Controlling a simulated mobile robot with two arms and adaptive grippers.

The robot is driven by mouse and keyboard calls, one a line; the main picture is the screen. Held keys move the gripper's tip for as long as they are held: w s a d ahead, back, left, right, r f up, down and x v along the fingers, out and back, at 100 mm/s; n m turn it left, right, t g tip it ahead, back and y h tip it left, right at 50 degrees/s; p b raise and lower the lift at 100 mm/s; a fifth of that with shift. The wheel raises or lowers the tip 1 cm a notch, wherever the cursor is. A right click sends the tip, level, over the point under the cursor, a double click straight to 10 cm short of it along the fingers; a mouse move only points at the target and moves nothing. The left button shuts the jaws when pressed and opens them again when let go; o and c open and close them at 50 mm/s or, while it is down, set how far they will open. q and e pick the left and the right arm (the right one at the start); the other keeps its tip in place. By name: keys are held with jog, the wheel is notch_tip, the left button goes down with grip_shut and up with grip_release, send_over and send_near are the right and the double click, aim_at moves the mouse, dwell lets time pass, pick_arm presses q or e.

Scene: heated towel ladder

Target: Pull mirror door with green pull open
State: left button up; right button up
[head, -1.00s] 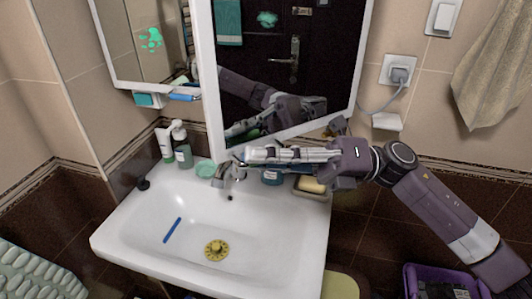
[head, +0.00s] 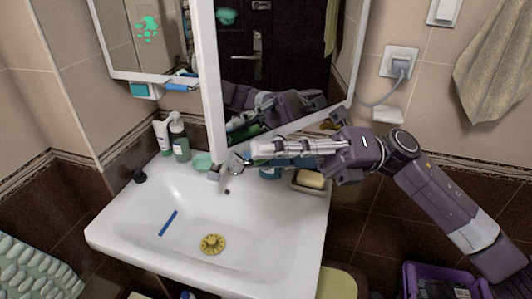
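The white-framed mirror door (head: 285,55) on the right stands at an angle to the wall, its left edge out toward me. I cannot make out a green pull on it for certain; a small green patch (head: 245,131) shows low in the glass and may be a reflection. My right gripper (head: 255,149) reaches in from the right, its fingers lying level just below the door's lower edge. I cannot tell whether they touch the door or how far apart they are. A second mirror door (head: 150,40) is at the left. My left gripper is not in view.
The white sink (head: 130,225) lies below, with its tap (head: 228,170) close to my fingertips. Bottles (head: 180,142) and a teal cup (head: 203,161) stand at its back left, a soap dish (head: 309,187) at its back right. A plugged socket (head: 400,62) is right of the mirror.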

jog(key=shift+d, duration=0.15)
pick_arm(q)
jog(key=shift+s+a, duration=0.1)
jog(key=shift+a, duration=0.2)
pick_arm(e)
jog(key=v, duration=1.1)
jog(key=shift+w+d+f, duration=0.2)
jog(key=shift+d, duration=0.1)
